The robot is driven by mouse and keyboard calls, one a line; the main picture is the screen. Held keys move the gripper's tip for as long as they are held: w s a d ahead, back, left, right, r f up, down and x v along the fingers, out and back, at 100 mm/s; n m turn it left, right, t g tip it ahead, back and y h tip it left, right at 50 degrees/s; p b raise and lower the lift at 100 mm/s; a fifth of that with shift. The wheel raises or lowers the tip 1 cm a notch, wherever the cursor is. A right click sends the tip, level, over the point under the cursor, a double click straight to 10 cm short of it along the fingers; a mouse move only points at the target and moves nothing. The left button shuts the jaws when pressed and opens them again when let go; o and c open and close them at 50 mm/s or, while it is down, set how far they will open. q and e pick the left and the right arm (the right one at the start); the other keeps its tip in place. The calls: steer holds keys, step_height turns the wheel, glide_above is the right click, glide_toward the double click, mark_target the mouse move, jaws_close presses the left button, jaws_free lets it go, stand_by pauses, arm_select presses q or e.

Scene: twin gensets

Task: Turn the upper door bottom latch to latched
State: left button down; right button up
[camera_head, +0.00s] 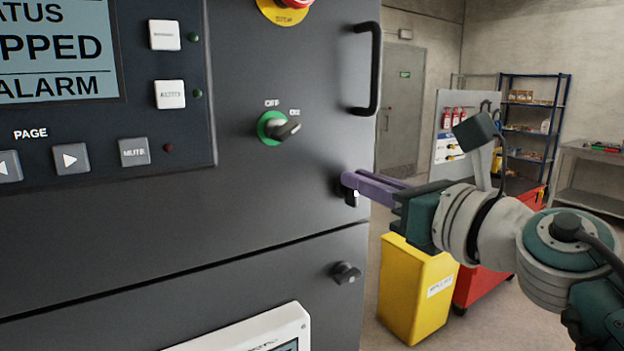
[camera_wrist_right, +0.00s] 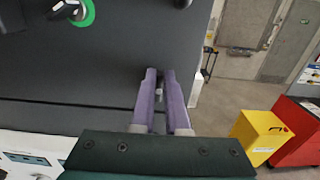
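The upper door (camera_head: 240,215) is a dark grey panel, flush with the cabinet front. Its bottom latch (camera_head: 351,197) is a small dark turn handle near the door's lower right corner. My right gripper (camera_head: 348,182) reaches it from the right, its purple fingers close together at the latch and hiding most of it. In the right wrist view, a small piece of the latch (camera_wrist_right: 159,93) shows between the two fingers (camera_wrist_right: 160,76), which appear shut on it. The handle's exact angle is hard to tell. My left gripper is not in view.
A black pull handle (camera_head: 375,68) and an OFF/ON rotary switch (camera_head: 280,128) are above the latch. A similar knob (camera_head: 346,272) is below on the lower panel. A yellow bin (camera_head: 412,295) and a red cabinet (camera_head: 482,288) stand behind my right arm.

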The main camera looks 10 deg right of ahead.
jaws_close()
steer(key=shift+m, duration=0.3)
steer(key=m+p, duration=0.1)
steer(key=m, duration=0.4)
steer(key=d+f+m+p, duration=0.1)
steer(key=m+p, duration=0.1)
steer(key=m, duration=0.4)
steer(key=d+f+m+p, duration=0.1)
steer(key=m+p, duration=0.1)
steer(key=m, duration=0.4)
steer(key=shift+w, duration=0.35)
steer(key=shift+m, duration=0.3)
